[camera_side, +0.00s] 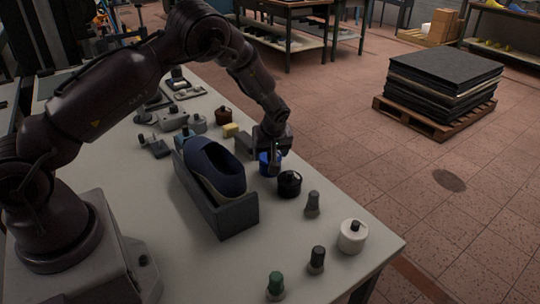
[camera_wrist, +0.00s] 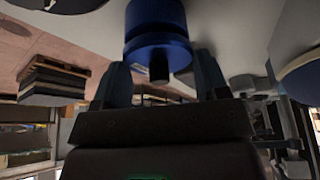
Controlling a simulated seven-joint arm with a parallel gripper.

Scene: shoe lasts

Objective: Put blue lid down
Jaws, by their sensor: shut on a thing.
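A blue lid (camera_wrist: 158,50) with a dark knob (camera_wrist: 158,73) is in the wrist view, between the two fingers of my gripper (camera_wrist: 162,66). My gripper is shut on the lid by its knob. Directly beyond the lid is a blue pot (camera_wrist: 155,14), in line with it; I cannot tell whether lid and pot touch. In the side view my gripper (camera_side: 271,150) points down over the blue pot (camera_side: 269,168), which stands on the table just right of the shoe stand. My fingers hide most of the lid there.
A black pot (camera_side: 289,184) stands close in front of the blue one. A blue shoe (camera_side: 214,167) sits in a grey stand (camera_side: 232,216) to the left. A grey knobbed piece (camera_side: 312,205) and a white pot (camera_side: 352,236) stand nearer the front right. A yellow block (camera_side: 231,130) lies behind.

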